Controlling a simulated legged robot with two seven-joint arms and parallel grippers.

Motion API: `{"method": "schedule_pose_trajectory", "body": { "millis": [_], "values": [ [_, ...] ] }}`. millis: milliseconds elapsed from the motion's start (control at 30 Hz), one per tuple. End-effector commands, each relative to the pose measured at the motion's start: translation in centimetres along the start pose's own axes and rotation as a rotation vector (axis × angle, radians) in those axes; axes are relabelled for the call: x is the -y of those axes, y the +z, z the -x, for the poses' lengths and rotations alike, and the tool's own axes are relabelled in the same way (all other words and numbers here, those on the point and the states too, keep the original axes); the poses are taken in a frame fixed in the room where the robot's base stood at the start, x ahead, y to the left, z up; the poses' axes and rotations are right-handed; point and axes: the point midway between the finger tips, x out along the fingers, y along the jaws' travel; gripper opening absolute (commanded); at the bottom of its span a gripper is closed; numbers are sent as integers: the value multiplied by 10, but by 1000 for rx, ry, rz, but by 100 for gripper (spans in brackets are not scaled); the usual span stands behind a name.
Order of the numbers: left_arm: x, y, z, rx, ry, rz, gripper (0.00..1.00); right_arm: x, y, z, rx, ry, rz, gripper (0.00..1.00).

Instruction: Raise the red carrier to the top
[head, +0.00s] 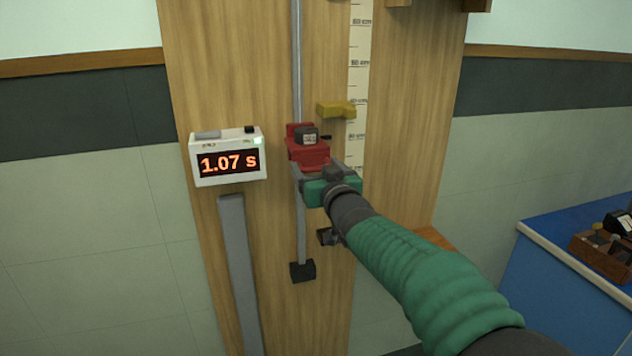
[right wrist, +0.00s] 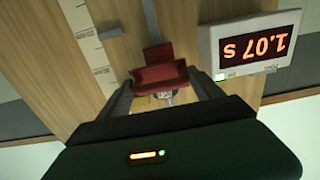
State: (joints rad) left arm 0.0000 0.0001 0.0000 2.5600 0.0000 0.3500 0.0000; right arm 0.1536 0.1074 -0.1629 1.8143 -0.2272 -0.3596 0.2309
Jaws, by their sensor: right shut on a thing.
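The red carrier (head: 309,152) sits on a vertical grey rail (head: 297,60) on a wooden board. A small dark block with a pale face is on the carrier. My right gripper (head: 312,168) is at the carrier from below right, its fingers shut on it. In the right wrist view the red carrier (right wrist: 160,76) lies between the two fingers of the right gripper (right wrist: 163,88). The gripper hides part of the carrier's lower side. My left gripper is in neither view.
A yellow pointer (head: 337,109) stands just above and right of the carrier, by a white scale (head: 358,60). A timer (head: 228,158) reading 1.07 s is on the left. A grey strip (head: 240,270) runs below it. A blue bench (head: 565,262) is at right.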

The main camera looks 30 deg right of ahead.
Motion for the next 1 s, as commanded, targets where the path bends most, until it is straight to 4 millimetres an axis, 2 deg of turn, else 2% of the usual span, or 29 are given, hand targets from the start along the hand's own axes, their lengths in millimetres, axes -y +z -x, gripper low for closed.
{"method": "schedule_pose_trajectory", "body": {
  "millis": [33,467,1000],
  "values": [
    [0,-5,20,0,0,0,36,-2,-30,0,-11,3,-1,3],
    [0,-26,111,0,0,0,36,-2,-152,0,-9,2,0,3],
    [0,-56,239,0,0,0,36,-1,-300,0,-8,2,0,3]
  ]
}}
